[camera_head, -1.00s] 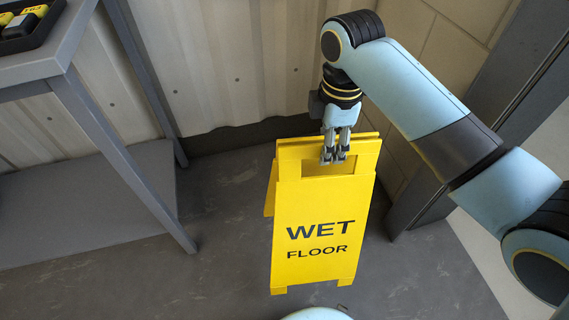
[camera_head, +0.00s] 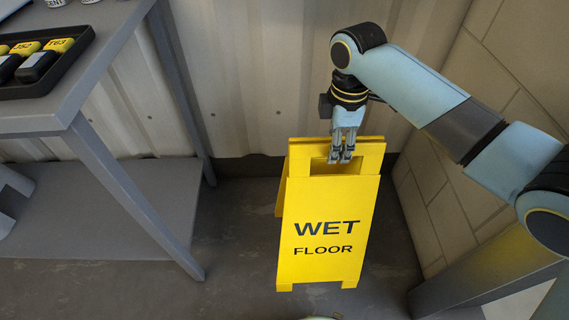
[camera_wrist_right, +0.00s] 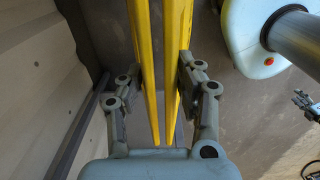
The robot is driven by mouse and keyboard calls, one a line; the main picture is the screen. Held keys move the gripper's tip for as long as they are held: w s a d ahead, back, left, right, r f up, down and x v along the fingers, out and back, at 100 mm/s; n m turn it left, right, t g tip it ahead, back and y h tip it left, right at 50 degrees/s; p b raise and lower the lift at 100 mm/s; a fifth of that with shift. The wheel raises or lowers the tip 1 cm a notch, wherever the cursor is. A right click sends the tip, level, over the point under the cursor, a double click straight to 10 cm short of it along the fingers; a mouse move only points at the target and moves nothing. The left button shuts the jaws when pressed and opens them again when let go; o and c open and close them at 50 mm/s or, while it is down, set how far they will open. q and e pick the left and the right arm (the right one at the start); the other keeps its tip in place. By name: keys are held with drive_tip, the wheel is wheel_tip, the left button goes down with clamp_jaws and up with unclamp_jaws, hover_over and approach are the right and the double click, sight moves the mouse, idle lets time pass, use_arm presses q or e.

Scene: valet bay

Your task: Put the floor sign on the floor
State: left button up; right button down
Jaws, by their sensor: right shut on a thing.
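The floor sign (camera_head: 327,225) is a yellow folding board reading WET FLOOR, upright, its two panels slightly apart at the back left in the head view. My right gripper (camera_head: 341,158) is shut on its top edge at the handle slot. In the right wrist view the right gripper's fingers (camera_wrist_right: 160,90) stand either side of the sign's two yellow panels (camera_wrist_right: 143,60). I cannot tell whether the sign's feet touch the floor (camera_head: 220,290). My left gripper (camera_wrist_right: 306,104) seems to show, small and dark, at the right edge of the wrist view; its jaws are unclear.
A grey workbench (camera_head: 125,40) with a low shelf (camera_head: 130,225) stands at the left, holding a black tray (camera_head: 75,60) of yellow-and-black items. A corrugated wall (camera_head: 250,70) is behind the sign, and a block wall (camera_head: 425,200) is close on its right. Floor is bare between bench and sign.

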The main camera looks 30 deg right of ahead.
drive_tip(key=shift+w+d, duration=0.1)
drive_tip(key=shift+w, duration=0.2)
use_arm(q)
wheel_tip(320, 180, down, 6)
drive_tip(key=s+b, duration=0.2)
drive_tip(key=b, duration=0.4)
drive_tip(key=shift+f+b, duration=0.25)
drive_tip(key=shift+b, duration=0.1)
use_arm(e)
drive_tip(key=w+a+f, duration=0.4)
drive_tip(key=w+f, duration=0.6)
drive_tip(key=shift+w+f, duration=0.2)
drive_tip(key=shift+f, duration=0.05)
use_arm(q)
drive_tip(key=shift+a, duration=0.1)
use_arm(e)
drive_tip(key=c, duration=1.3)
unclamp_jaws()
drive_tip(key=shift+f, duration=0.2)
drive_tip(key=shift+c, duration=0.2)
drive_tip(key=o, duration=0.5)
drive_tip(key=shift+c, duration=0.2)
